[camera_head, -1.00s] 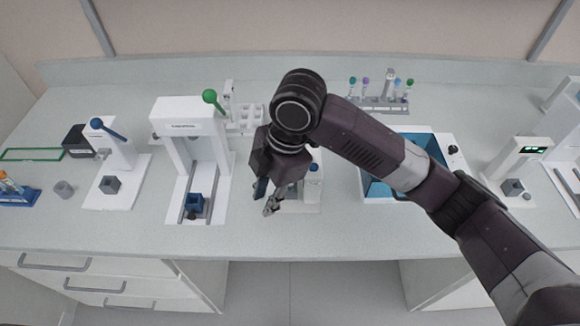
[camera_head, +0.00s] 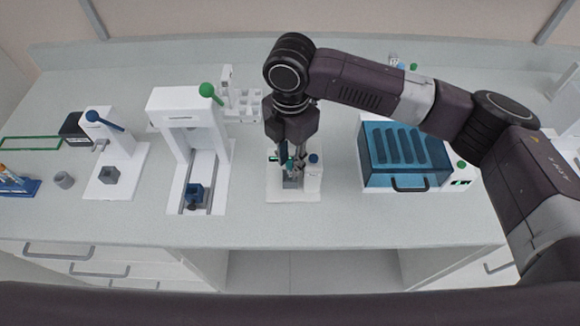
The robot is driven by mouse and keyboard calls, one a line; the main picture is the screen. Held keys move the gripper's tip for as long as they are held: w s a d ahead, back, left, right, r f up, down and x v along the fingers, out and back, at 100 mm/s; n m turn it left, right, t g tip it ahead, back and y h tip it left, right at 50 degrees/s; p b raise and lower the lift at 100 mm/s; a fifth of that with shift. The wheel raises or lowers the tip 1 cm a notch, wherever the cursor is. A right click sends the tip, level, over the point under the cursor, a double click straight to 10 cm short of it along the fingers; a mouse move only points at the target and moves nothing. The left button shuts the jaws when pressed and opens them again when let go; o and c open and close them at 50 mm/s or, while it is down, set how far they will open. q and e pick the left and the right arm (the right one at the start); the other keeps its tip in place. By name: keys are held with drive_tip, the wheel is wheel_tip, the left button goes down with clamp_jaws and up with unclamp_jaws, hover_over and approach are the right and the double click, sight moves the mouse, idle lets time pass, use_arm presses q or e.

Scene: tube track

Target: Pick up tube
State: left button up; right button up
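My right gripper (camera_head: 290,160) points straight down over a small white device (camera_head: 312,183) with a blue knob and a green display. A slim teal, tube-like piece (camera_head: 289,164) shows between or just behind its fingers, above a grey block on the device. The fingers are dark and small here, so I cannot tell whether they close on that piece. At the back, coloured tube caps (camera_head: 413,67) peek out above my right arm, which hides the rest of their rack. My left gripper is not in view.
Left of the device stands a white press (camera_head: 184,100) with a green-knobbed lever and a blue holder. Farther left is a smaller blue-levered press (camera_head: 121,132). A blue-lidded box (camera_head: 403,157) stands to the right. A white rack (camera_head: 241,105) stands behind. The front counter strip is clear.

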drive_tip(key=shift+f, duration=0.6)
clamp_jaws()
drive_tip(key=shift+r, duration=0.2)
wheel_tip(320, 180, up, 20)
drive_tip(key=b, duration=0.3)
drive_tip(key=shift+f, duration=0.15)
